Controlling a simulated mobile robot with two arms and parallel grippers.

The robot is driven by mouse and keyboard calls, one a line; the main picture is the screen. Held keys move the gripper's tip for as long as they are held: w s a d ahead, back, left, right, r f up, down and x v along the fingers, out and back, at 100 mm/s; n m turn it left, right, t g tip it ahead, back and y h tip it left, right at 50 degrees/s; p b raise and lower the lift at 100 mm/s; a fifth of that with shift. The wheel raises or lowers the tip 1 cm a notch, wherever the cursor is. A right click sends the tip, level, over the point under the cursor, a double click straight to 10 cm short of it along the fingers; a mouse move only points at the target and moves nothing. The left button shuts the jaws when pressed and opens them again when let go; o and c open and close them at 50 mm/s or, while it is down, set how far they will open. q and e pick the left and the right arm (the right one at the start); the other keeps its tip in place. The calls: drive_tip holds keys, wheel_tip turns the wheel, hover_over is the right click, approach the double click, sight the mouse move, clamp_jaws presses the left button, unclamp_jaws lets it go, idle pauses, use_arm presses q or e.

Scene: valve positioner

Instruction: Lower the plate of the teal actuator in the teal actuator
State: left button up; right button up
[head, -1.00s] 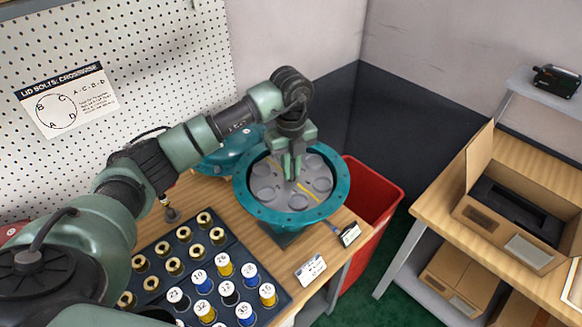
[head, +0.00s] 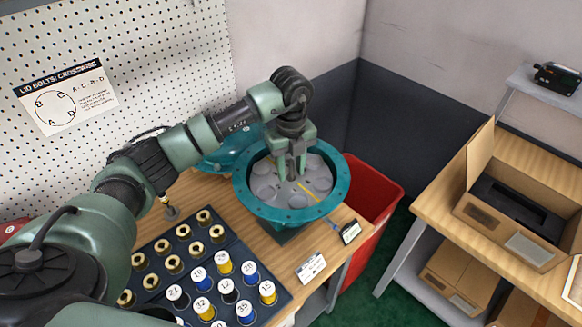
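The teal actuator (head: 342,183) is an open round housing with a bolt-hole rim, standing at the right end of the wooden bench. Its grey round plate (head: 322,198), with several round pockets and a yellow stripe, lies inside, below the rim. Whether it rests fully on what is under it cannot be told. My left gripper (head: 292,178) points down over the middle of the plate. Its fingers are spread, with the tips at or just above the plate; contact there is hidden. My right gripper is not in view.
A teal domed lid (head: 222,160) lies behind the actuator, partly behind my arm. A dark tray (head: 150,254) of brass pieces and numbered coloured spools stands front left. A red bin (head: 378,188) is right of the bench. A side table (head: 432,205) holds an open box.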

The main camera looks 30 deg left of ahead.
use_arm(q)
wheel_tip(320, 180, up, 7)
drive_tip(key=shift+b, duration=1.15)
drive_tip(key=shift+r, duration=0.5)
